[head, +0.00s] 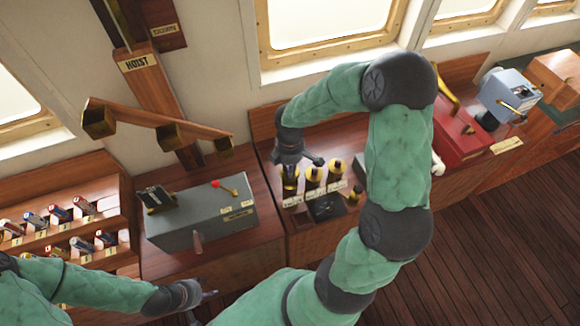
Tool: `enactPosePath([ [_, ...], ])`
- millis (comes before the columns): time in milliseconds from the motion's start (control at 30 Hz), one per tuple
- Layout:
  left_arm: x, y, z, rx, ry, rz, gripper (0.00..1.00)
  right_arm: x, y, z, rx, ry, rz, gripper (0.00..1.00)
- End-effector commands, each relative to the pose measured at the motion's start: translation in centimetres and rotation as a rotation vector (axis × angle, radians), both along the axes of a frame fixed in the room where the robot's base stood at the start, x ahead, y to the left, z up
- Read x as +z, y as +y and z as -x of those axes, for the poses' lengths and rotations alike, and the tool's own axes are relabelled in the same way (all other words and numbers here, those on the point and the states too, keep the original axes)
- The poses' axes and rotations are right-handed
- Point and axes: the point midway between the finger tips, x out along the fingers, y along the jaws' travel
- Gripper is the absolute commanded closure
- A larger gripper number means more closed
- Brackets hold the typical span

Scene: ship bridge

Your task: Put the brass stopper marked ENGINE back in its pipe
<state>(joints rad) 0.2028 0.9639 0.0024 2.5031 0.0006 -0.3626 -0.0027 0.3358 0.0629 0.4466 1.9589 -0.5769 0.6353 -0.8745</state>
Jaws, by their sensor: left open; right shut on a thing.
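Several short brass-and-dark voice pipes stand in a row on the wooden counter: a left pipe (290,182), a middle pipe (313,177) and a right pipe (335,170). Small labels in front of them are too small to read. My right gripper (303,163) points down at the top of the left pipe. It is shut on a stopper, which the fingers mostly hide; its marking cannot be read, and I cannot tell whether it is seated. My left gripper (205,297) is open and empty, low in front of the grey box.
A small brass-and-dark piece (355,194) and a dark flat plate (325,207) are in front of the pipes. A grey box (205,212) with a red-tipped lever stands left, a red box (460,135) right. A wooden hoist beam (150,117) overhangs the grey box.

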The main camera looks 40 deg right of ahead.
Motion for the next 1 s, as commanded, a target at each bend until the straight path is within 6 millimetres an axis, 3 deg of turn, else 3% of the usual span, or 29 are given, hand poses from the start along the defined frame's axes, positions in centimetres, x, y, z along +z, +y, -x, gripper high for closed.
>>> enactPosePath([
  [600, -3.9, 0.0, 0.0, 0.0, 0.0, 0.0, 0.52, -4.9, 0.0, 0.0, 0.001, 0.001, 0.001, 1.0],
  [1000, -4.4, 0.0, 0.0, 0.0, 0.0, 0.0, 0.52, -5.6, 0.0, 0.0, 0.001, -0.001, 0.001, 1.0],
])
